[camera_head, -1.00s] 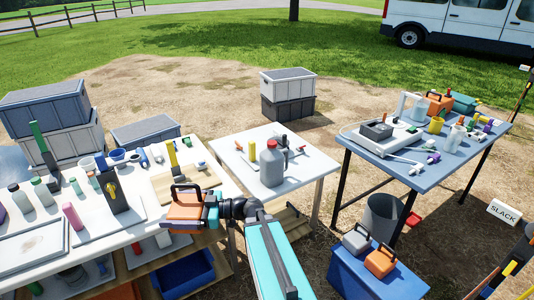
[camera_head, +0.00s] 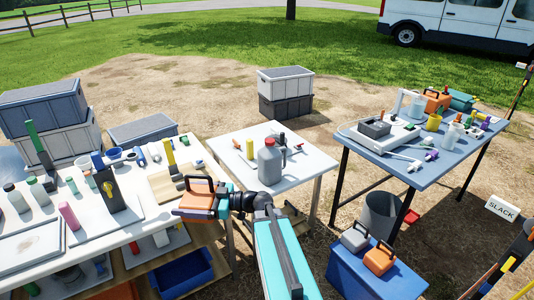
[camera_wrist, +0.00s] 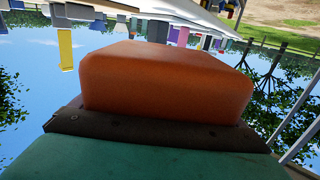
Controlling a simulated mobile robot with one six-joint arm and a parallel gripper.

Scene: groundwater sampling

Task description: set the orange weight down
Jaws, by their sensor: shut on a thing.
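An orange weight (camera_head: 196,204) with a dark handle is at the end of my arm, in front of the right edge of the long white table in the head view. My gripper (camera_head: 211,203) is shut on it. The wrist view shows the orange weight (camera_wrist: 165,85) close up, filling the middle of the picture, with a dark bar in front of it. Whether its underside touches anything is hidden. A second orange weight (camera_head: 379,260) sits beside a grey weight (camera_head: 355,237) on a blue box (camera_head: 372,283) at the lower right.
The long white table (camera_head: 128,230) holds bottles, a dark block and a wooden board (camera_head: 172,182). A small white table (camera_head: 230,153) with a grey jug (camera_head: 269,162) stands beyond my arm. A blue table (camera_head: 430,172) with instruments is at right. Bare ground lies between the tables.

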